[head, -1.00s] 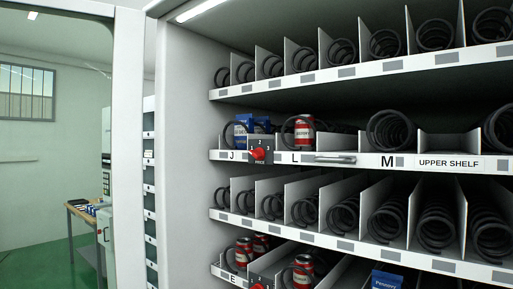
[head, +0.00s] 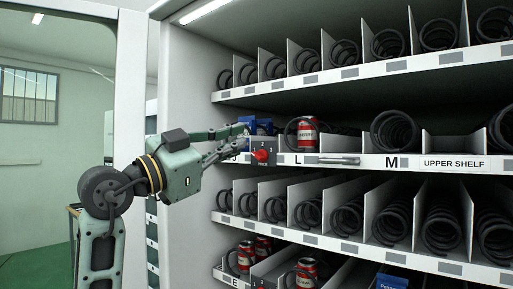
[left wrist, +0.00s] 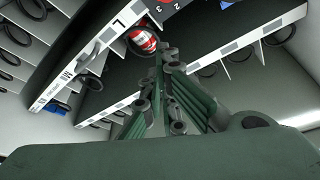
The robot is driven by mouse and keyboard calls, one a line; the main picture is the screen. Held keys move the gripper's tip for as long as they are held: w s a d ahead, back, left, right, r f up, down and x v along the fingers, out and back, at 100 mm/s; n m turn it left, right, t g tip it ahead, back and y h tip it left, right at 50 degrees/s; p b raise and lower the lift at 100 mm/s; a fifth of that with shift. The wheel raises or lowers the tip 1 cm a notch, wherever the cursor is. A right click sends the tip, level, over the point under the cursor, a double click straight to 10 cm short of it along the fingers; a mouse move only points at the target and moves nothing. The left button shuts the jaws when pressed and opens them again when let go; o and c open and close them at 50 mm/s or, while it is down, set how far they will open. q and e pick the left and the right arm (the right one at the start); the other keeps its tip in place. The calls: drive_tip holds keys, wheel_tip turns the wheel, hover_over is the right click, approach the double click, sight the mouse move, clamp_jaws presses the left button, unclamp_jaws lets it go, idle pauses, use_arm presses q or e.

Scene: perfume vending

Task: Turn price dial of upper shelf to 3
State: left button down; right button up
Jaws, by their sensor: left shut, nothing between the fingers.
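The price dial of the upper shelf is a red knob (head: 262,156) on a grey plate with numbers, between the J and L labels. The knob's exact setting is too small to read. My left gripper (head: 244,138) is shut and empty, its fingertips just left of the dial plate and close to it. I cannot tell whether they touch it. The gripper hides part of the J label and the blue box behind. In the left wrist view the shut fingers (left wrist: 166,52) point toward the shelf front, with a red can beyond. My right gripper is not in view.
The upper shelf (head: 437,164) carries a blue box (head: 262,126), a red can (head: 307,133), black coils and a metal handle (head: 339,160). A lower shelf holds red cans (head: 246,254) and another dial. The cabinet's side wall stands left of the shelves.

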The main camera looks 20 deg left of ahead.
use_arm(q)
wheel_tip(320, 180, up, 4)
drive_tip(key=p, duration=0.5)
hover_over(259, 156)
drive_tip(key=s+d, duration=0.3)
drive_tip(key=s, duration=0.1)
drive_tip(key=f, duration=0.1)
drive_tip(key=a+f, duration=0.1)
drive_tip(key=f, duration=0.1)
drive_tip(key=f+p, duration=0.1)
drive_tip(key=shift+w+a+f, duration=0.2)
drive_tip(key=shift+w+a, duration=0.05)
drive_tip(key=shift+a, duration=0.15)
